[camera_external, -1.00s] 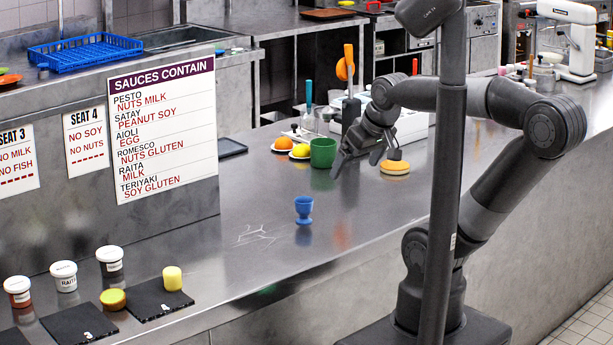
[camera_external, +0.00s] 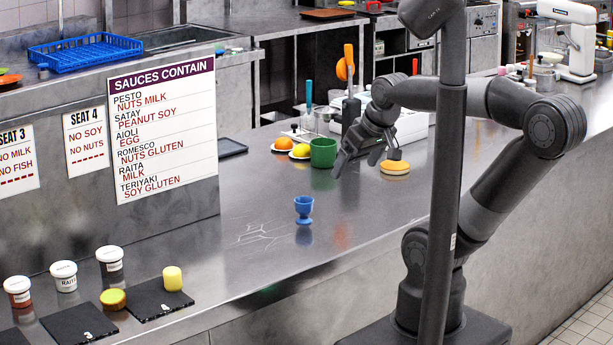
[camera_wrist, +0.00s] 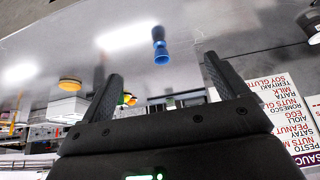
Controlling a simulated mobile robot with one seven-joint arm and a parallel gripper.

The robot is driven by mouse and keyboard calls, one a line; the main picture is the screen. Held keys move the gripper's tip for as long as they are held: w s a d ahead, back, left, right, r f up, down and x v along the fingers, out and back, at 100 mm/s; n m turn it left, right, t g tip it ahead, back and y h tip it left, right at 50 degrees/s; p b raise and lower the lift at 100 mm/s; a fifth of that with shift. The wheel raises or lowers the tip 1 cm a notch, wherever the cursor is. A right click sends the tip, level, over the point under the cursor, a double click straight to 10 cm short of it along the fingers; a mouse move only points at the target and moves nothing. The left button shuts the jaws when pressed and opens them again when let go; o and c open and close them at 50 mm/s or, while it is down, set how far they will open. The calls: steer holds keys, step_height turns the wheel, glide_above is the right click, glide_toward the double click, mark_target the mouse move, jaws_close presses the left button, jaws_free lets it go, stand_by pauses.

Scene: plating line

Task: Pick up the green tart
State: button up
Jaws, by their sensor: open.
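No plainly green tart shows. A small round tart-like piece (camera_external: 113,299) with a brownish side and yellow-green top sits at the edge of the slate marked 3 (camera_external: 72,325), front left. A yellow-orange round piece (camera_external: 394,168) lies on the counter just right of my gripper (camera_external: 357,164); it shows at left in the wrist view (camera_wrist: 70,85). My gripper is open and empty over the counter, fingers apart in the wrist view (camera_wrist: 161,85), well away from the front-left slates.
A sign panel (camera_external: 163,130) rises at left.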

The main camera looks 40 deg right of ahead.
steer(key=shift+c, duration=1.2)
